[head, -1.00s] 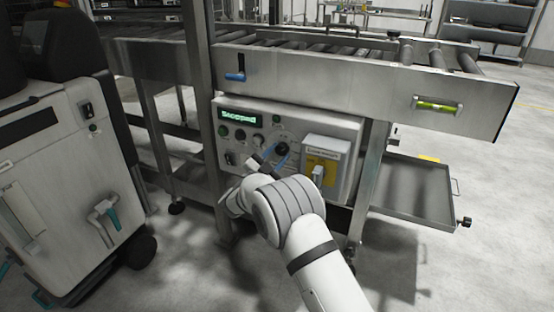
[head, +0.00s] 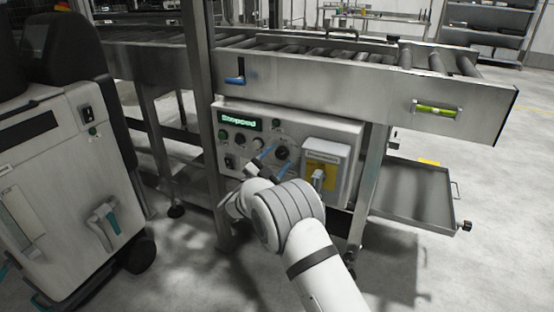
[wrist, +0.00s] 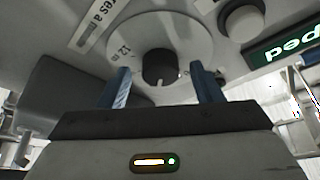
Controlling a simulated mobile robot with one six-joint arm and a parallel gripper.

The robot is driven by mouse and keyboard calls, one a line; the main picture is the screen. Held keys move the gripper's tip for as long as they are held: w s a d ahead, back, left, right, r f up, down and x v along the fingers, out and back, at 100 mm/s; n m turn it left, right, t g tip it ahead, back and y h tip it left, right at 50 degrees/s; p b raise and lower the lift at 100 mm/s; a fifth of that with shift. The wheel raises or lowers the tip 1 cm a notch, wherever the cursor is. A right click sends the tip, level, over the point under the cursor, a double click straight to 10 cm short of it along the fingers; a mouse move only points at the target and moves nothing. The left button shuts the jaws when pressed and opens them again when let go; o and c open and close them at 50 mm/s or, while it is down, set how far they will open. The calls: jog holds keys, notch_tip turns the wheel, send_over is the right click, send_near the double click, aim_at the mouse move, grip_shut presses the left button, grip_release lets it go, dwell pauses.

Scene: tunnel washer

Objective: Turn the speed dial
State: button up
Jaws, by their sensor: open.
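The speed dial is a black knob (head: 282,153) on a round pale scale plate, on the grey control panel (head: 345,128) under the conveyor. In the wrist view the black knob (wrist: 160,67) shows between and beyond my fingertips, with its scale plate (wrist: 192,35) around it. My gripper (wrist: 162,82) is open, with one blue finger on each side of the knob in the picture. Whether the fingers touch it I cannot tell. In the head view my gripper (head: 275,160) is in front of the panel, just left of and below the knob.
A green display (head: 240,121) reads "Stopped". Round buttons sit below it. A grey and yellow switch box (head: 325,160) stands out right of the dial. The steel conveyor side (head: 340,85) runs above, with a tray (head: 410,195) at right. A white cabinet (head: 60,170) stands at left.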

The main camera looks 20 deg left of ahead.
jog(key=p+v, duration=0.1)
jog(key=v, duration=0.6)
jog(key=shift+s+p, duration=0.25)
jog(key=shift+p, duration=0.1)
jog(key=shift+a+f, duration=0.1)
jog(key=shift+f, duration=0.05)
